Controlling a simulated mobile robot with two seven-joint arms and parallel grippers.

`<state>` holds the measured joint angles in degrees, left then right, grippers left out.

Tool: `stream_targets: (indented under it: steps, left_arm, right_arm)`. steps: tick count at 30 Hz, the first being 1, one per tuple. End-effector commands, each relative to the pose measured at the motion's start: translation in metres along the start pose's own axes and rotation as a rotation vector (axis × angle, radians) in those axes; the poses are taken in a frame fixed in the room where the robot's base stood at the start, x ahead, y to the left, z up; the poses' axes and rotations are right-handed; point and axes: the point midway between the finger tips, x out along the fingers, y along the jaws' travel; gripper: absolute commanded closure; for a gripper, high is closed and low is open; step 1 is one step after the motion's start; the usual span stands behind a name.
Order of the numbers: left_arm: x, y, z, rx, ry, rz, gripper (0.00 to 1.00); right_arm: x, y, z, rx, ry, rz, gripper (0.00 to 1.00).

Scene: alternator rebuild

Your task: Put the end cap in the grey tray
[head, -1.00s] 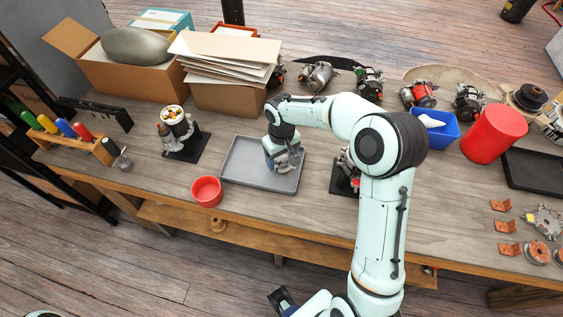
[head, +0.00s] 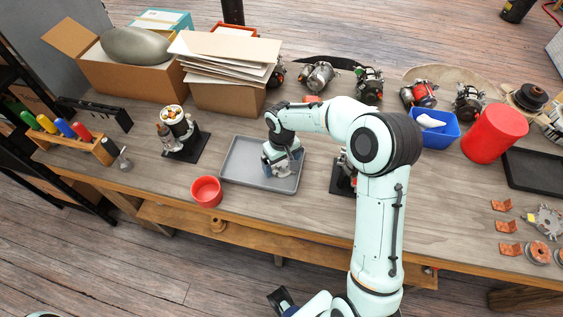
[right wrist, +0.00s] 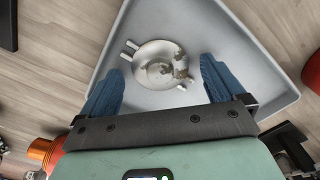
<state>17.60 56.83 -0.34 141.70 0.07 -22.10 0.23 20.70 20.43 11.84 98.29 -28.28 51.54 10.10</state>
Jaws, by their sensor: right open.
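The end cap (right wrist: 158,66), a round silvery metal piece with small lugs, lies on the floor of the grey tray (right wrist: 262,62) in the right wrist view. The tray also shows in the head view (head: 236,167), at the middle of the bench. My right gripper (right wrist: 161,72) is open, with its blue fingers on either side of the end cap and a gap at each side. In the head view my right gripper (head: 281,164) is low over the right part of the tray and hides most of the cap.
A red bowl (head: 206,191) stands just left of the tray's front corner. A black stand with a metal part (head: 182,138) is to the left. Another black fixture (head: 341,178) stands right of the tray, partly behind my arm. The tray's left half is clear.

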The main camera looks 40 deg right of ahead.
Motion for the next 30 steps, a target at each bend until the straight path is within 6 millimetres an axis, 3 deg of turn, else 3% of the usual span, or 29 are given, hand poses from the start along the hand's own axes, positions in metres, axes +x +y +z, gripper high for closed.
stream_targets:
  steps: [18,30]
  left_arm:
    - [-0.013,0.005,-0.002,0.002,0.006,0.002,0.41]
    - [-0.014,0.006,-0.003,0.002,0.006,0.002,0.41]
  right_arm:
    - [-0.111,0.000,-0.001,0.000,0.003,0.001,0.04]
    - [-0.122,0.000,0.000,0.001,0.000,0.000,0.04]
